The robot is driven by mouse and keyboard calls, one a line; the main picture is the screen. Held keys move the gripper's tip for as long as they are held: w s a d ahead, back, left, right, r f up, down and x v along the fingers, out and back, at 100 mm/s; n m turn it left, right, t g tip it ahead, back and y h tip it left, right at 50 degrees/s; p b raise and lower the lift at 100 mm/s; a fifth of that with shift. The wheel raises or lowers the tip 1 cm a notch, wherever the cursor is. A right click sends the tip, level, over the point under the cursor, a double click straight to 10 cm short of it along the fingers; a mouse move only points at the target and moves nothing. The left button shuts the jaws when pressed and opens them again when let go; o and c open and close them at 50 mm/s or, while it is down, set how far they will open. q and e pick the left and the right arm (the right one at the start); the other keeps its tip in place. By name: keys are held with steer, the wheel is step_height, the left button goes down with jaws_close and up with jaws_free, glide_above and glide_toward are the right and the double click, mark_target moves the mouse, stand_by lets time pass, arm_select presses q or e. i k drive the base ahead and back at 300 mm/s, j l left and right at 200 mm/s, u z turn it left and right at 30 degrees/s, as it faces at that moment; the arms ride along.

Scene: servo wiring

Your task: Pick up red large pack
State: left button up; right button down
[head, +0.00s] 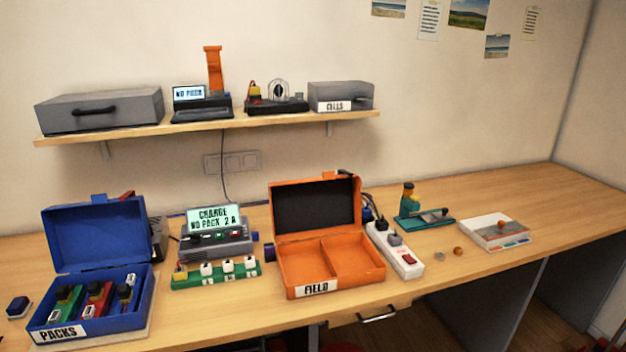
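A red pack (97,297) stands in the open blue box (95,237) labelled PACKS, at the left front of the desk. The packs have small white labels, too small to read. The box walls hide their lower parts. Neither of my grippers shows in the head view.
An open, empty orange case (332,291) labelled FIELD stands at mid-desk. Left of it are a charger with a lit screen (214,218) and a green strip (216,276). A power strip (395,250) lies right. A shelf (210,124) runs above.

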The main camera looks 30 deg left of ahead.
mark_target(97, 306)
steer(key=u, duration=2.35)
steer(key=i+l+z, duration=0.4)
steer(key=z, duration=0.15)
steer(key=i, duration=0.1)
